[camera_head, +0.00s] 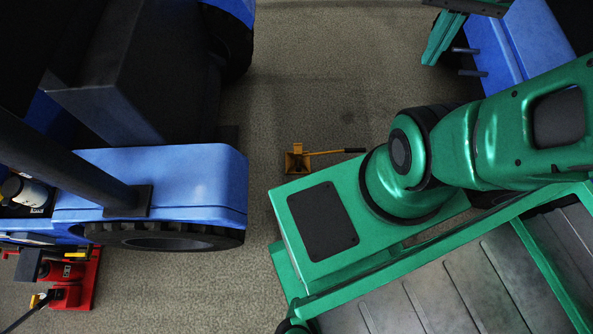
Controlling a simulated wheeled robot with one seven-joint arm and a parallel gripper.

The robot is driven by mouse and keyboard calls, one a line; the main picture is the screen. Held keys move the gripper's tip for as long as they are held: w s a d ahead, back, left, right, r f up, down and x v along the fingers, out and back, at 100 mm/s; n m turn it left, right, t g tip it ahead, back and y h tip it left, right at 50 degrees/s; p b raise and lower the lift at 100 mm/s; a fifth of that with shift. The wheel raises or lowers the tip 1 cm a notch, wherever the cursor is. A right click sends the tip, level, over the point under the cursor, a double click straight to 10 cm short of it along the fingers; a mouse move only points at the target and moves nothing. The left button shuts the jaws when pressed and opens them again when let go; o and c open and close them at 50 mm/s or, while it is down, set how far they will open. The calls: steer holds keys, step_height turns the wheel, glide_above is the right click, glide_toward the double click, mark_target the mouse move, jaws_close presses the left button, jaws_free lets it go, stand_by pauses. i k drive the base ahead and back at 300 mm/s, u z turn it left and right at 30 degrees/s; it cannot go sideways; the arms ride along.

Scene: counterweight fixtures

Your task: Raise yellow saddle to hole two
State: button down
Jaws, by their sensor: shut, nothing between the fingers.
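A small yellow piece (297,160) with a yellow bar and black-tipped handle lies low on the floor near the middle of the view. I cannot tell whether it is the yellow saddle, and no numbered holes can be made out. My gripper (432,60) appears at the upper right, its green fingers together and pointing down-left, with nothing seen between them. It is well apart from the yellow piece, beside a blue machine.
A blue wheeled machine (165,182) fills the left. Another blue machine (518,40) with dark pegs stands upper right. A red jack-like device (68,290) with yellow parts sits lower left. My green base takes up the lower right. Floor (310,85) between the machines is clear.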

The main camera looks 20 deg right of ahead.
mark_target(298, 146)
steer(key=u, duration=1.65)
steer(key=k, duration=2)
steer(key=z, duration=0.85)
steer(key=i, duration=1)
